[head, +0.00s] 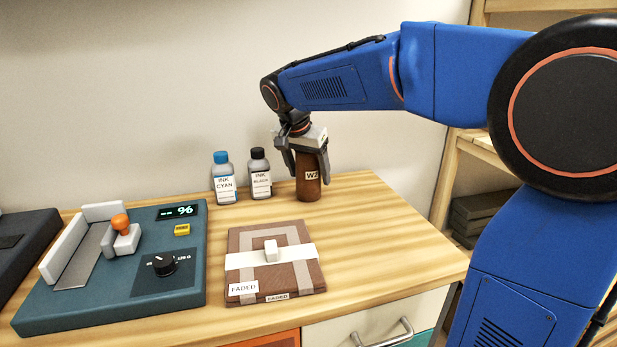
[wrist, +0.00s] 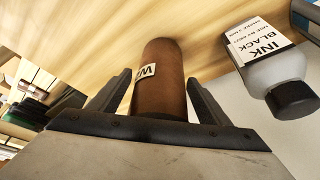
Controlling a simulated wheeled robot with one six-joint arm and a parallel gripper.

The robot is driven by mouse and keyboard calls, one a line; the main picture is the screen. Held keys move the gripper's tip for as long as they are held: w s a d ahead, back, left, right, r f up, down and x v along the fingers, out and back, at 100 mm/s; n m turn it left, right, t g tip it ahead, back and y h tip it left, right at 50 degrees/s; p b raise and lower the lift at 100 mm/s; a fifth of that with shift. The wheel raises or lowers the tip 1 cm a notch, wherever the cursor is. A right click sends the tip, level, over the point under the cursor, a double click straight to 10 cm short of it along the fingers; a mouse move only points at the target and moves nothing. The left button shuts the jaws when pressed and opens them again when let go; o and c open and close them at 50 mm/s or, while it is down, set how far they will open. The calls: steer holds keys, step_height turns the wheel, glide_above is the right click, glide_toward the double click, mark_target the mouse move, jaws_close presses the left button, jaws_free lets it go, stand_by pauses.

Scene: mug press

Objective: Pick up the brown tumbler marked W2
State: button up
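The brown tumbler marked W2 (head: 309,184) stands upright at the back of the wooden table, to the right of the ink bottles. My gripper (head: 306,172) is over it from above, with one finger on each side. In the wrist view the tumbler (wrist: 160,85) lies between the two fingers (wrist: 163,95), its W2 label partly turned away. Gaps show between the fingers and the tumbler there, so the gripper looks open around it.
A cyan ink bottle (head: 224,178) and a black ink bottle (head: 260,175) stand just left of the tumbler; the black one (wrist: 275,70) is close in the wrist view. A brown pad marked FADED (head: 308,275) and a teal press (head: 185,275) lie nearer. The table's right side is clear.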

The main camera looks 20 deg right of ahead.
steer(key=c, duration=1)
steer(key=shift+o, duration=0.2)
